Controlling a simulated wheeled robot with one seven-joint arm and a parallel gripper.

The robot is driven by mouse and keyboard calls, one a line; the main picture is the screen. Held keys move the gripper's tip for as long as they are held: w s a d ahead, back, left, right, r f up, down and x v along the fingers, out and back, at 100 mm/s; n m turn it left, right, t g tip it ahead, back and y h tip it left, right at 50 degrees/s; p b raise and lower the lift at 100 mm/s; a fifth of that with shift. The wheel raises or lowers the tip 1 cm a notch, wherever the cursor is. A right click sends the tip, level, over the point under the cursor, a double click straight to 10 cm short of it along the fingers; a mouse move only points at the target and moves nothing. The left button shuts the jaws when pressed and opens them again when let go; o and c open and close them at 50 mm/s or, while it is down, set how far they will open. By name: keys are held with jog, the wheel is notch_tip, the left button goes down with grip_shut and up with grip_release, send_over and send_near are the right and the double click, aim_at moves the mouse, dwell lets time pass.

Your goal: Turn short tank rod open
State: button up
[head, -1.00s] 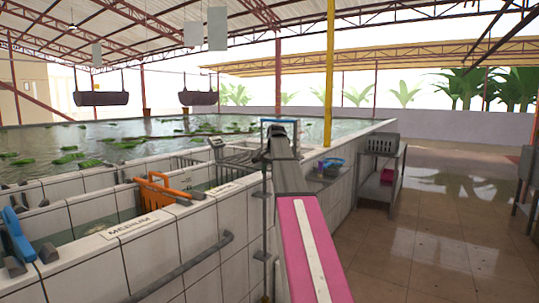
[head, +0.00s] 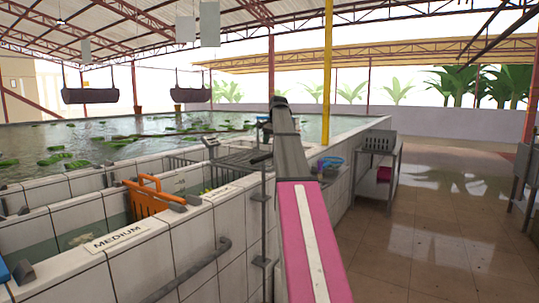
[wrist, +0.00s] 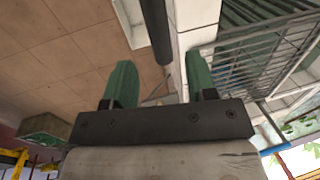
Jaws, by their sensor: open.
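A thin grey upright rod (head: 264,222) with a short handle at its top stands against the outer face of the white tiled tank wall, just left of my arm in the head view. In the wrist view my gripper (wrist: 160,80) has two green fingers spread apart with nothing between their tips. A dark bar (wrist: 156,30) shows beyond the fingers, near the tiled wall; I cannot tell whether it is the same rod. In the head view my arm reaches forward over the wall and the fingers are hidden.
A grey handrail (head: 190,275) runs along the tank wall. A wire rack (wrist: 262,55) lies right of the fingers. A metal stand (head: 375,175) stands right; the tiled floor there is clear.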

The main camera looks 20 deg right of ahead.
jog(key=shift+w+a+f, duration=0.1)
jog(key=shift+w+f, duration=0.05)
jog(key=shift+f, duration=0.75)
jog(key=shift+w+a+f, duration=0.1)
jog(key=shift+w+f, duration=0.05)
jog(key=shift+f, duration=0.7)
jog(key=shift+w+a+f, duration=0.1)
jog(key=shift+w+f, duration=0.05)
jog(key=shift+f, duration=0.75)
jog(key=shift+c, duration=0.3)
grip_shut()
